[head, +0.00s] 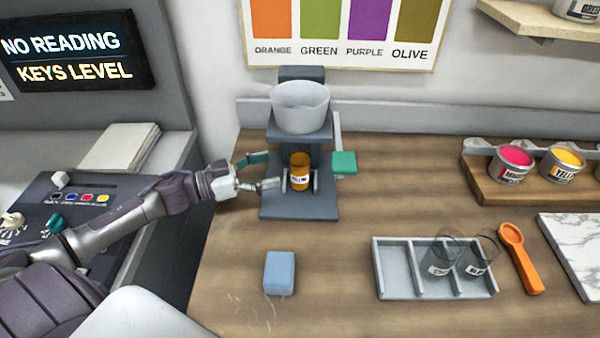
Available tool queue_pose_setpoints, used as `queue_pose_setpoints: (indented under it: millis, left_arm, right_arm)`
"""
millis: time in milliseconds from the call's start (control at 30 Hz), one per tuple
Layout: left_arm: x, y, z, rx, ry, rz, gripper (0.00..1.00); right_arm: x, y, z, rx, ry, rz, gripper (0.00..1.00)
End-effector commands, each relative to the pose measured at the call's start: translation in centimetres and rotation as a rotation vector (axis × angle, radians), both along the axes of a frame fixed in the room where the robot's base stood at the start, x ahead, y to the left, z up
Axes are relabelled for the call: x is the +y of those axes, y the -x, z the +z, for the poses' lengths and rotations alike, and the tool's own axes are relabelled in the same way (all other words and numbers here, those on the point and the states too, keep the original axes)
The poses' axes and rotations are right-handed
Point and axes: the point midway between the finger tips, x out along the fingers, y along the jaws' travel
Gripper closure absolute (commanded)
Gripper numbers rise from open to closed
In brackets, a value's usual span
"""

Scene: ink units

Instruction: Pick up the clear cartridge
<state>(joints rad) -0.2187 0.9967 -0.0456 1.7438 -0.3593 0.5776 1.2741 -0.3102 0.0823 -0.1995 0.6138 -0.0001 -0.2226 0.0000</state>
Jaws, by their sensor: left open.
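Two see-through cartridges stand in the grey divided tray (393,287) at the right front. The left one (440,262) has a pale label that seems to start with C. The right one (477,262) has a label too small to read surely. My right gripper is out of view.
A blue block (279,272) lies on the front of the wooden table. An orange scoop (520,258) lies right of the tray. Pink (513,162) and yellow (561,165) ink tins stand on a wooden rack behind. The table between stand and tray is clear.

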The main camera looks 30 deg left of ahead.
Motion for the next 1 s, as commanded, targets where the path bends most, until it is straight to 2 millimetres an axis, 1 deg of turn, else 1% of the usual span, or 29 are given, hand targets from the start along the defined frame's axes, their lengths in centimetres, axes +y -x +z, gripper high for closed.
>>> queue_pose_setpoints:
  millis: [33, 100, 267, 367, 533, 667, 767, 967, 1000]
  left_arm:
    - [-0.5, -0.7, 0.2, -0.004, 0.001, 0.002, 0.21]
    - [-1.1, -1.4, 0.2, -0.003, 0.001, 0.002, 0.21]
    - [-1.9, -2.1, 0.1, 0.0, 0.0, 0.001, 0.21]
    - [-2.3, -2.6, 0.3, -0.001, 0.0, 0.002, 0.21]
    - [-4.1, -4.6, 1.0, -0.004, 0.003, 0.001, 0.21]
    - [-5.1, -5.7, 0.7, -0.001, 0.002, 0.002, 0.21]
    - [-5.3, -6.0, 0.6, 0.0, 0.0, 0.002, 0.21]
    - [-5.4, -6.0, 0.5, 0.001, -0.001, 0.001, 0.21]
    - [-5.4, -6.0, 0.5, 0.001, -0.001, 0.001, 0.28]
  right_arm:
    - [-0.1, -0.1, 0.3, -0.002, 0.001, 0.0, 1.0]
    - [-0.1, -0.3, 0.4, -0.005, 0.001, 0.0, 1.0]
    - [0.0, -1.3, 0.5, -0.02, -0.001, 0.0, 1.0]
    - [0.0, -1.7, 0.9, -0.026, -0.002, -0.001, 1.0]
    - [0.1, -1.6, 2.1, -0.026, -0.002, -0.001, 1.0]
    - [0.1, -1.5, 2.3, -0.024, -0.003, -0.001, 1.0]
    - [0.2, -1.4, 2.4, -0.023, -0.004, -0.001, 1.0]
    - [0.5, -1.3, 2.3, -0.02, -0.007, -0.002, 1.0]
    - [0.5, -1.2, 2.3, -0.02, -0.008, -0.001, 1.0]
